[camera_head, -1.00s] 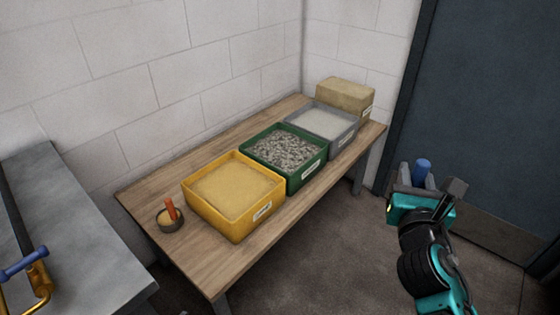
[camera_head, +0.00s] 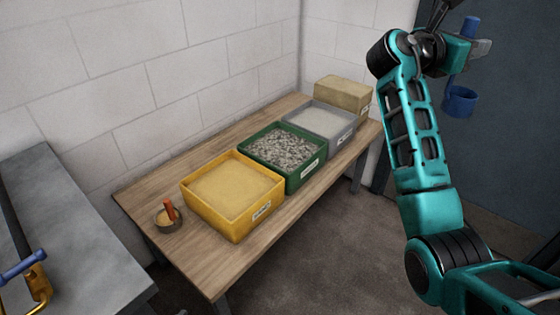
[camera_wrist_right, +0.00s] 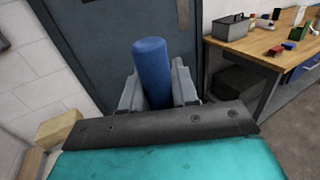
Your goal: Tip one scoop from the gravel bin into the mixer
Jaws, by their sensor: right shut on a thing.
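The green bin of grey gravel (camera_head: 296,184) stands on the wooden table, between a yellow bin and a grey bin. My right gripper (camera_head: 481,50) is shut on the handle of a blue scoop (camera_head: 460,102) and holds it in the air, to the right of the table in the picture. The scoop's handle is upright with the cup hanging below; I cannot see what is in the cup. In the right wrist view the blue handle (camera_wrist_right: 152,73) stands between the two fingers. The mixer and my left gripper are in no view.
A yellow bin of sand (camera_head: 233,229), a grey bin of pale material (camera_head: 351,138) and a tan block (camera_head: 345,92) share the table (camera_head: 200,265). A small pot (camera_head: 167,219) with an orange handle stands at its near-left end. A metal bench (camera_head: 80,240) is left. The right wrist view shows a workbench (camera_wrist_right: 262,46).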

